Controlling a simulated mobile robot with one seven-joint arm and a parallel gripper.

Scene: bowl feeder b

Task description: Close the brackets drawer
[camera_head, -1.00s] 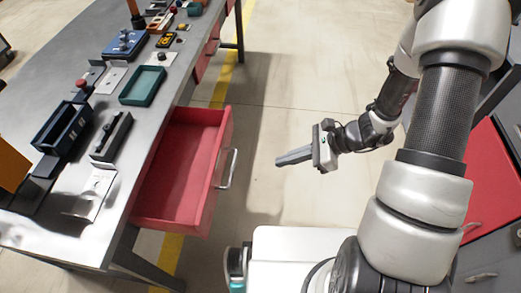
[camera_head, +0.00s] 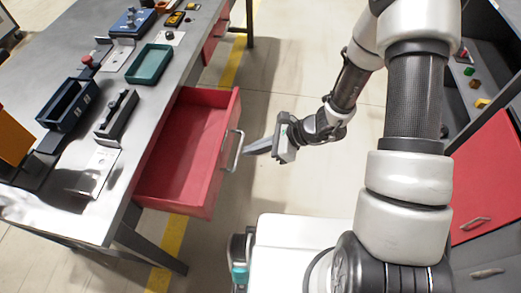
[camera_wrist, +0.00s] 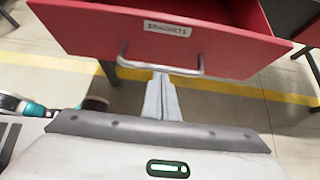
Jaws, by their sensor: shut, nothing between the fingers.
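The brackets drawer (camera_head: 221,152) is red and stands open, pulled out from the left workbench. Its inside looks empty. Its front (camera_wrist: 95,33), labelled BRACKETS, fills the top of the wrist view. A silver bar handle (camera_head: 234,150) is on the front and also shows in the wrist view (camera_wrist: 160,69). My gripper (camera_head: 252,151) is shut and empty, its fingers pointing at the drawer front close to the handle. In the wrist view the fingertips (camera_wrist: 161,78) appear just below the handle bar. I cannot tell whether they touch it.
The grey workbench (camera_head: 130,108) carries a green tray (camera_head: 149,64), a dark blue bin (camera_head: 68,104) and small fixtures. A cabinet with a red door (camera_head: 483,180) stands at the right. The floor (camera_head: 290,85) between bench and cabinet is clear.

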